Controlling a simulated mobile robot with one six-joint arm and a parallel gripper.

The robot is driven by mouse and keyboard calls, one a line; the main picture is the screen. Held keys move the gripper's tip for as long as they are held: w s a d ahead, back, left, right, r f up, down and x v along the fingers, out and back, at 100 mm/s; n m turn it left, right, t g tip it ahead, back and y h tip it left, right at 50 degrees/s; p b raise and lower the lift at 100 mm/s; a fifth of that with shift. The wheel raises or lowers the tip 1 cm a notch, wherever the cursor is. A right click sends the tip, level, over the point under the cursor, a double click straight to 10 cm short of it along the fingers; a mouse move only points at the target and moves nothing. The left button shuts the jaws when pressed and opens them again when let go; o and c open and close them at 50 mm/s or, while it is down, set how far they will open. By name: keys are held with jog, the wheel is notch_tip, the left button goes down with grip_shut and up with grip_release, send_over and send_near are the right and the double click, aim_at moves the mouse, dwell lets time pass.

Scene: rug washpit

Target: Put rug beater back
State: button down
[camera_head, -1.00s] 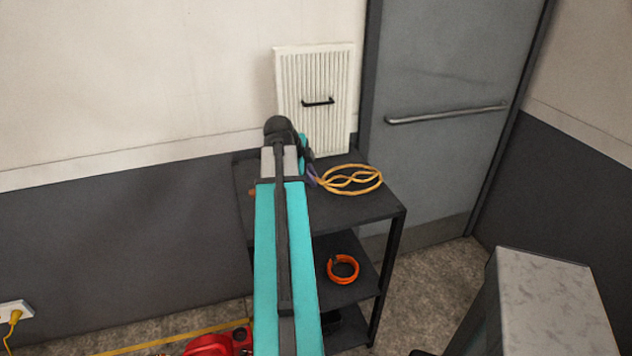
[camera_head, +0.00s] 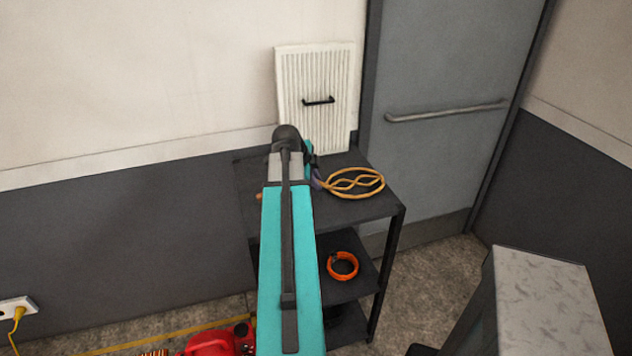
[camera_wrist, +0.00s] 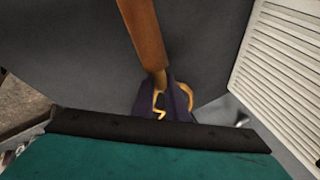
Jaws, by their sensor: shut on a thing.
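The rug beater (camera_head: 355,182) shows in the head view as a looped tan head over the right part of the dark shelf unit's top (camera_head: 375,206). Whether it touches the top or hangs just above it, I cannot tell. In the wrist view its brown wooden handle (camera_wrist: 145,35) runs up from a purple part near the neck, with a bit of tan loop (camera_wrist: 187,94) beside it. My gripper (camera_head: 312,172) is shut on the rug beater near the neck. My arm hides much of the gripper and handle in the head view.
A white ribbed panel (camera_head: 317,85) with a black handle stands behind the shelf top. A grey door (camera_head: 440,75) is to the right. An orange coil (camera_head: 342,266) lies on a lower shelf. A pale-topped block (camera_head: 550,300) stands front right; a red object (camera_head: 212,342) is below left.

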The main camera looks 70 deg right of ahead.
jog(key=shift+f, duration=0.3)
jog(key=c, duration=2)
grip_release()
jog(key=shift+c, duration=0.2)
jog(key=shift+a+r, duration=0.1)
jog(key=b+v, duration=0.2)
jog(key=v, duration=0.9)
jog(key=shift+r, duration=0.3)
jog(key=shift+w+a, duration=0.1)
jog(key=shift+a, duration=0.05)
